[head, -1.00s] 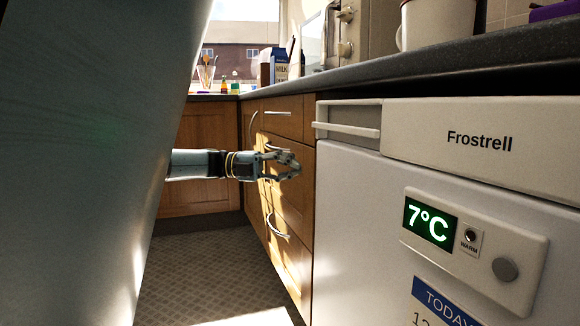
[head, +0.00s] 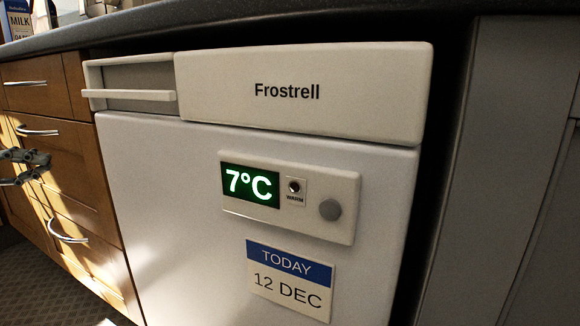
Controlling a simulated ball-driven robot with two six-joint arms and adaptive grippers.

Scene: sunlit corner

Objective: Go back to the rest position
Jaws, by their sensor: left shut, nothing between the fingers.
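My left gripper (head: 42,166) shows at the left edge of the head view, in front of the wooden drawers (head: 75,150). Its fingers are shut with nothing between them. The rest of that arm is outside the view. My right gripper is not in view. The white Frostrell fridge (head: 165,215) stands to the right of the gripper, apart from it, and its front is closed.
The fridge display (head: 250,186) reads 7°C, above a date card (head: 290,280) reading 12 DEC. A dark worktop (head: 230,20) runs above the fridge and drawers. A milk carton (head: 18,22) stands at its far left. Patterned floor (head: 40,285) shows at lower left.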

